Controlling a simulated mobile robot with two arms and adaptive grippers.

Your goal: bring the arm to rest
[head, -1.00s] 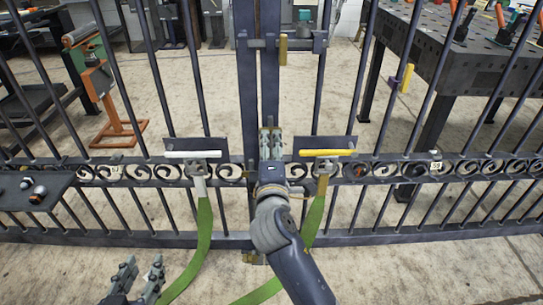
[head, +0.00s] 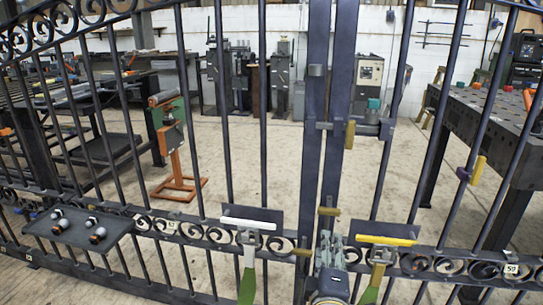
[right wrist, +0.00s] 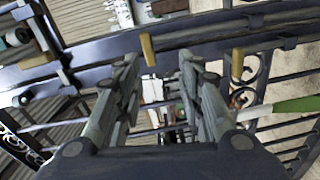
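The dark iron gate stands in front of me, its two centre posts (head: 328,120) side by side. My right gripper (head: 330,250) is at the bottom of the head view, in front of the lower part of these posts. In the right wrist view its fingers (right wrist: 160,75) are apart with nothing held between them. Whether they touch the gate cannot be told. My left gripper is out of view.
A dark shelf with several small knobs (head: 78,229) is at the gate's lower left. Behind the bars are an orange stand (head: 178,188), a perforated metal table (head: 485,125) and machines along the wall. The floor between them is clear.

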